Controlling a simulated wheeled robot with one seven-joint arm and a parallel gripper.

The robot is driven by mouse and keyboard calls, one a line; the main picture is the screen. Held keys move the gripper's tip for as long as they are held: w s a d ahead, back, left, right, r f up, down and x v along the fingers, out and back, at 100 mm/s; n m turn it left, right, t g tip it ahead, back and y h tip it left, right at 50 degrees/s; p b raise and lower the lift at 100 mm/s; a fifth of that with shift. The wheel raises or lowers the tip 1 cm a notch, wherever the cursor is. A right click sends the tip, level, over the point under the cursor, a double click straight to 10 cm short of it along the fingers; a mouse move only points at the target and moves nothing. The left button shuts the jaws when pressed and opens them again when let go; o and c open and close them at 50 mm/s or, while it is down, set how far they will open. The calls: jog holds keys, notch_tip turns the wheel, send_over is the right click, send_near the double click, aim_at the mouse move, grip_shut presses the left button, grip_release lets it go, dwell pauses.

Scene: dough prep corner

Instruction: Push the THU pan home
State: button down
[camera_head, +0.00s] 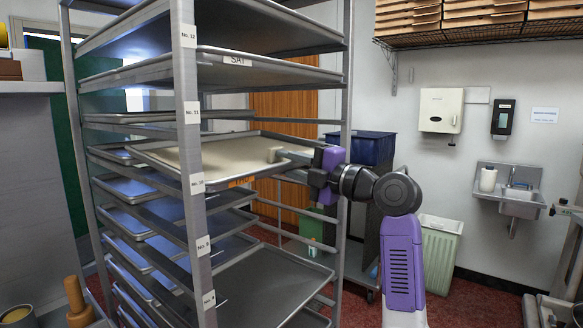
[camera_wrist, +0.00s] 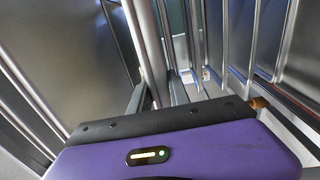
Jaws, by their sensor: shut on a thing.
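A wide shallow pan (camera_head: 222,156) with a pale inside lies in the rack near the No. 10 mark. An orange label (camera_head: 241,182) is on its near rim; I cannot read it surely. My gripper (camera_head: 283,155) is at this pan's right part, its fingers shut at the rim, with the purple wrist just outside the rack. The exact contact is hard to see. In the wrist view my purple gripper housing fills the bottom, and the fingertips are hidden.
The metal rack's near post (camera_head: 190,130) carries number marks. A pan labelled SAT (camera_head: 270,70) is above, and an empty-looking pan (camera_head: 265,285) is below. Behind my arm stand a dark blue bin (camera_head: 360,147) and a pale green bin (camera_head: 438,255). A sink (camera_head: 520,205) is at the right wall.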

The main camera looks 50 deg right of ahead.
jog(key=shift+w, duration=0.15)
jog(key=c, duration=1.1)
grip_release()
jog(key=shift+c, duration=0.2)
jog(key=shift+f, duration=0.15)
jog(key=shift+s+d+f+b, duration=0.1)
jog(key=shift+s+b, duration=0.35)
jog(key=shift+s, duration=0.8)
jog(key=shift+s+d+f+b, duration=0.15)
jog(key=shift+s+b, duration=0.35)
jog(key=shift+s, duration=0.8)
jog(key=shift+s+d+f+b, duration=0.1)
jog(key=shift+s+b, duration=0.35)
jog(key=shift+s, duration=1)
